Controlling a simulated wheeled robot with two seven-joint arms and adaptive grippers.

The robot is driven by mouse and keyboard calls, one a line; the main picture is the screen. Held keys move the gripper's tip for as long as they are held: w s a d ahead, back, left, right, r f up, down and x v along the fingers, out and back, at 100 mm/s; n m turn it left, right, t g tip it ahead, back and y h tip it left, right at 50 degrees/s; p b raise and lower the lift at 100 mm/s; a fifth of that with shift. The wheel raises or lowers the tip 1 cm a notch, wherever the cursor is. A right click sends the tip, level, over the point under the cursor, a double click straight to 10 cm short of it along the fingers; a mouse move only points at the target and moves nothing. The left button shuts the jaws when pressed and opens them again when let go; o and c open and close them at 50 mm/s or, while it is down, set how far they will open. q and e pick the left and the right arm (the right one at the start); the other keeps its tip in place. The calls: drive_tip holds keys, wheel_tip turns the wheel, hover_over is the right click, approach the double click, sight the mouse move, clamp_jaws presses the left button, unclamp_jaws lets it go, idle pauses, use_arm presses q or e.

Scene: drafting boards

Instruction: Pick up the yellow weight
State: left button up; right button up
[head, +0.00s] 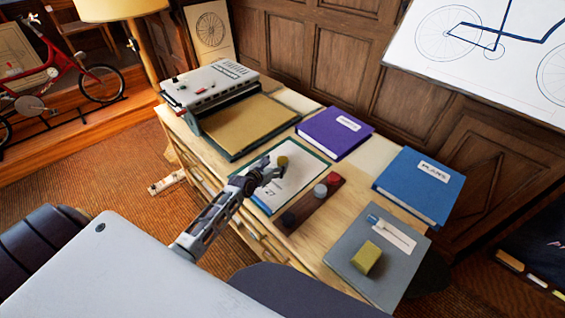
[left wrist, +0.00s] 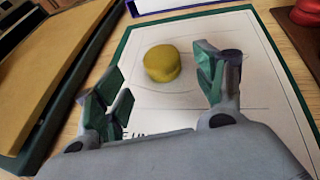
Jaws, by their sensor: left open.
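The yellow weight (head: 283,161) is a small round puck on a white sheet with a green border (head: 254,198). In the left wrist view the yellow weight (left wrist: 162,62) sits on the paper, ahead of and between my spread fingers, with clear paper around it. My left gripper (head: 268,175) is open and empty, close to the weight on its near side in the head view. In the left wrist view the gripper (left wrist: 162,85) has its right finger nearer the weight than its left. My right gripper is not in view.
A dark wooden strip (head: 305,207) with red, grey and dark weights lies right of the sheet. A tan board with a grey machine (head: 212,84) is at the left. Purple (head: 335,131) and blue (head: 419,184) binders lie behind. A yellow block (head: 366,257) sits on a grey folder.

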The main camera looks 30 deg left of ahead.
sight(284, 158)
use_arm(q)
drive_tip(key=shift+w+d+f, duration=0.1)
drive_tip(key=shift+w+d, duration=0.1)
drive_tip(key=shift+w, duration=1.3)
drive_tip(key=shift+x, duration=1.05)
drive_tip(key=shift+c, duration=0.3)
drive_tip(key=c, duration=1.4)
drive_tip(key=shift+r+p, duration=0.4)
drive_tip(key=shift+r, duration=4.65)
